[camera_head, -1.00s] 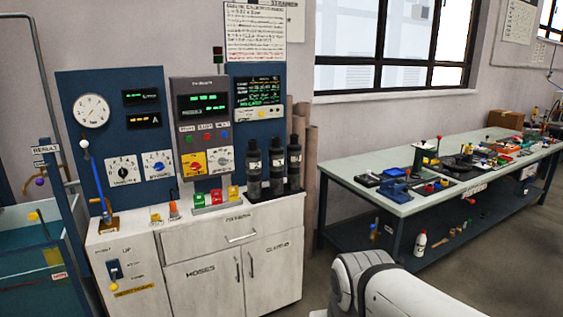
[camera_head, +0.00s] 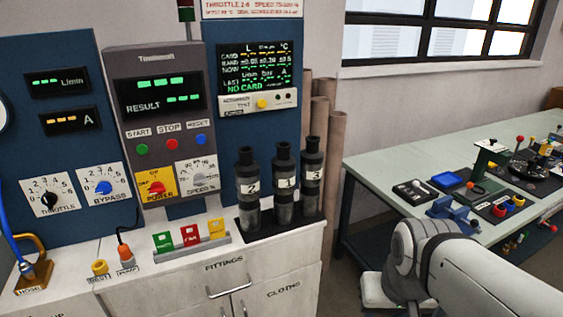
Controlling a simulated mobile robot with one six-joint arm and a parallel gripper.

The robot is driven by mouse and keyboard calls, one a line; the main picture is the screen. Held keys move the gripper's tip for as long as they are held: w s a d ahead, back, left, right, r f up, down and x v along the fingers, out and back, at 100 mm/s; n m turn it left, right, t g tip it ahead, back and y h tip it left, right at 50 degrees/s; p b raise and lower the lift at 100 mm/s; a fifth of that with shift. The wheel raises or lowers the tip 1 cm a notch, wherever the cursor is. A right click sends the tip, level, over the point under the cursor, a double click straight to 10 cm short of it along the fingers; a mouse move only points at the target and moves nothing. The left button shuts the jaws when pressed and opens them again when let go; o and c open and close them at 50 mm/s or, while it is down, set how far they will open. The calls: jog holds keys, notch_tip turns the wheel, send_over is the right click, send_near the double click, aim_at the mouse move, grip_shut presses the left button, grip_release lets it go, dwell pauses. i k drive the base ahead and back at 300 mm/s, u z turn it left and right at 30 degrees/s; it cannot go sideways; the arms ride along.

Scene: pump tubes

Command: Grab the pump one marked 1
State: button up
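Three dark grey pump tubes stand upright in a black holder (camera_head: 240,229) on the right end of the white cabinet top. The pump marked 1 (camera_head: 285,205) is the middle one, with a white label. The pump marked 2 (camera_head: 248,212) stands to its left and the pump marked 3 (camera_head: 312,200) to its right. Part of my arm shows at the lower right, apart from the pumps. My gripper's fingers cannot be made out.
Left of the pumps are green, red and yellow cards (camera_head: 190,236) in a stand, and a control panel (camera_head: 160,120) behind. Brown rolls (camera_head: 336,160) stand against the wall. A workbench (camera_head: 385,165) with tools is at right. The air above the pumps is clear.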

aim_at(283, 164)
jog(key=u, duration=0.25)
jog(key=i, duration=0.75)
jog(key=u, duration=0.5)
jog(key=k, duration=0.9)
jog(key=u, duration=0.2)
jog(key=i, duration=1.4)
jog(key=z, duration=0.05)
